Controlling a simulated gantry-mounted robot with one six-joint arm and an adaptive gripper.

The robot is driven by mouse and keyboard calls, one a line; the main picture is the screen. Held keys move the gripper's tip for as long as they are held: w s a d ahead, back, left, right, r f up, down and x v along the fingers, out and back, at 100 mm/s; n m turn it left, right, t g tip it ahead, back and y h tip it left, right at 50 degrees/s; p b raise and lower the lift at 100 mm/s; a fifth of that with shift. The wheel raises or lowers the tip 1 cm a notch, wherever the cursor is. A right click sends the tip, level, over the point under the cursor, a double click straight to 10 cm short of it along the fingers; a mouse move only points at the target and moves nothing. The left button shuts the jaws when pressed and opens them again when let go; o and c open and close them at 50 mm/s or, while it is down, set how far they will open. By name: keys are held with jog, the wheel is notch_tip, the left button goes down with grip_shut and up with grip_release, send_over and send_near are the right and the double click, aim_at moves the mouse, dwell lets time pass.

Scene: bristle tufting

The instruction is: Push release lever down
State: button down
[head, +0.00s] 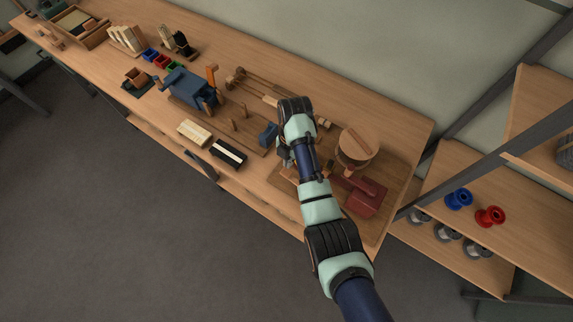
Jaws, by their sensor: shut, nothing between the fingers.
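A blue machine (190,90) stands on a wooden board left of the middle of the bench. An orange upright piece (212,76) stands at its right side and looks like a lever. A dark red device (362,196) with a bar on top sits at the right end; I cannot tell which part is the release lever. My gripper (286,163) is beside my forearm, above the bench between the two devices. It is shut and empty, small and partly covered by my arm. Whether its fingertips touch anything is hidden.
A round wooden-topped pot (358,146) stands right of my arm. Pale (194,132) and black (228,153) brush blocks lie at the front edge. Spools (489,216) sit on the right shelf.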

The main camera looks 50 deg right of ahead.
aim_at(288, 171)
jog(key=shift+a+f+b, duration=0.2)
jog(key=shift+f+b, duration=1.2)
jog(key=shift+f, duration=0.55)
notch_tip(288, 171, down, 4)
jog(key=shift+r+b, duration=0.25)
jog(key=shift+b, duration=0.7)
jog(key=shift+s+r, duration=0.1)
jog(key=d, duration=0.2)
jog(key=d+r, duration=0.1)
jog(key=shift+w+b, duration=0.3)
jog(key=shift+b, duration=0.05)
jog(key=shift+r, duration=0.1)
notch_tip(288, 171, up, 7)
jog(key=shift+d+r, duration=0.2)
jog(key=shift+d, duration=0.15)
